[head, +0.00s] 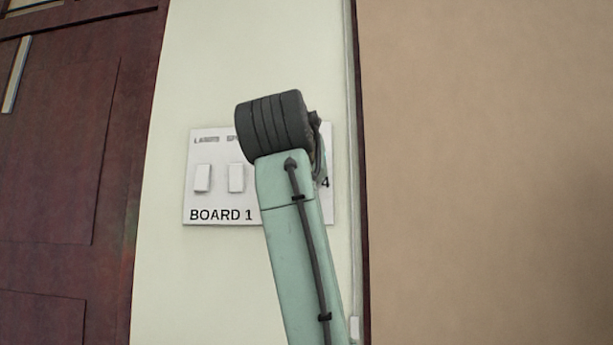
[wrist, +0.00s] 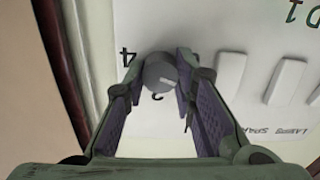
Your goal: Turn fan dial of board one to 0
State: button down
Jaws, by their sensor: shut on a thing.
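The fan dial (wrist: 157,72) is a round grey knob with a light pointer mark, on the white panel of board one (head: 208,208). In the wrist view the panel appears upside down, with a "4" and part of another numeral beside the dial. My gripper (wrist: 165,70) has its two purple-padded fingers on either side of the dial and is shut on it.
Two white rocker switches, the left one (head: 202,178) and the right one (head: 236,178), stand out from the panel left of my arm. A dark wooden door (head: 60,150) is at the left. A dark vertical trim (head: 357,200) and a tan wall (head: 480,170) are at the right.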

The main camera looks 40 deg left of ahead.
jog(key=n, duration=0.5)
jog(key=shift+n, duration=0.3)
dwell(0.4)
jog(key=c, duration=1.3)
grip_release()
jog(key=v, duration=1.2)
jog(key=shift+f, duration=0.1)
